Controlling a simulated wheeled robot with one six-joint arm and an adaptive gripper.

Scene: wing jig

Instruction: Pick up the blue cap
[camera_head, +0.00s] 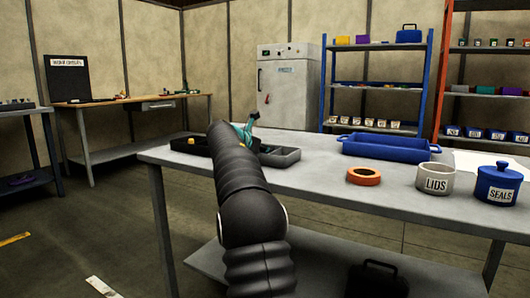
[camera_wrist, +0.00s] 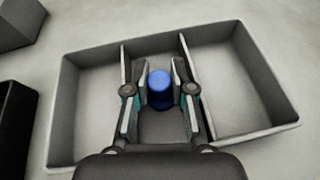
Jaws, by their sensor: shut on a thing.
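The blue cap (camera_wrist: 160,91) is between the two fingers of my gripper (camera_wrist: 160,88) in the wrist view. My gripper is shut on it. Cap and fingers are over a grey divided tray (camera_wrist: 90,58), close to its divider. I cannot tell whether the cap touches the tray floor. In the head view the grey tray (camera_head: 284,158) lies on the table behind my arm, and part of my gripper (camera_head: 248,130) shows above it. The cap is hidden there.
On the grey table (camera_head: 330,185) are a blue tray (camera_head: 390,147), an orange ring (camera_head: 364,176), a LIDS pot (camera_head: 435,180) and a blue SEALS pot (camera_head: 497,186). A black tray (camera_head: 190,147) is left of the grey tray. The front middle of the table is clear.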

